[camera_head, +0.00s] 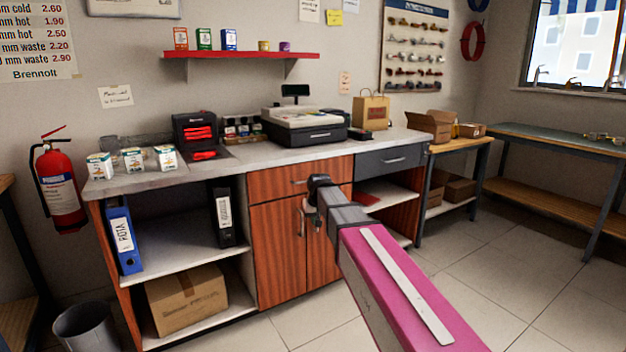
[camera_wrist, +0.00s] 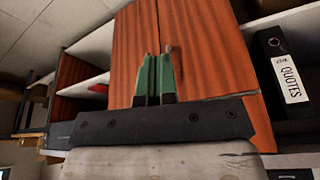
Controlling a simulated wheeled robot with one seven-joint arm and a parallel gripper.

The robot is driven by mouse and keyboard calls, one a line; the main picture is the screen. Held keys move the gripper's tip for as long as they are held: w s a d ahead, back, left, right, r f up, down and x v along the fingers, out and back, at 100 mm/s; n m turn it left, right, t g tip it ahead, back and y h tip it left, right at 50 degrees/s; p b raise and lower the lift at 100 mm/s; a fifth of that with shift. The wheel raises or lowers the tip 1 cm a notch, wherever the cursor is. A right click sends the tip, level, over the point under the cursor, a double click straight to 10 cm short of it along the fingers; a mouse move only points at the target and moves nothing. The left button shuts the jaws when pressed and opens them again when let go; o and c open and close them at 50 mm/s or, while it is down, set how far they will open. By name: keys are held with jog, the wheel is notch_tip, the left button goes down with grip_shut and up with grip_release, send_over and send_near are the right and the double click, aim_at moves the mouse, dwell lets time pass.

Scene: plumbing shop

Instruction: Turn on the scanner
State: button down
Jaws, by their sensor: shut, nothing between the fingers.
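A black upright device with red panels (camera_head: 195,130) stands on the counter left of the cash register. It looks like the scanner, but I cannot be sure, and no switch on it is clear. A flat dark plate with a red patch lies in front of it. My gripper (camera_head: 308,198) is in front of the wooden cabinet doors, below the counter top and apart from the device. In the wrist view the green fingers of my gripper (camera_wrist: 155,78) are together and empty, with the doors behind them. The device does not show there.
The counter (camera_head: 265,157) holds a cash register (camera_head: 303,125), several small cartons (camera_head: 133,160) and a paper bag (camera_head: 371,112). Wooden cabinet doors (camera_head: 277,235) face me. A fire extinguisher (camera_head: 61,185) hangs at left, and a bin (camera_head: 85,327) stands below. The floor at right is clear.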

jog(key=s+d+f+m+g, duration=0.1)
jog(key=s+d+f, duration=0.5)
jog(key=s, duration=0.2)
jog(key=s+d+f+m+g, duration=0.1)
jog(key=s+d+f, duration=0.5)
jog(key=s, duration=0.3)
jog(key=s+d+f+g+h, duration=0.1)
jog(key=s+d+f, duration=0.5)
jog(key=s+f, duration=0.1)
jog(key=shift+s+m, duration=0.4)
jog(key=shift+s, duration=0.4)
jog(key=shift+d+f, duration=0.1)
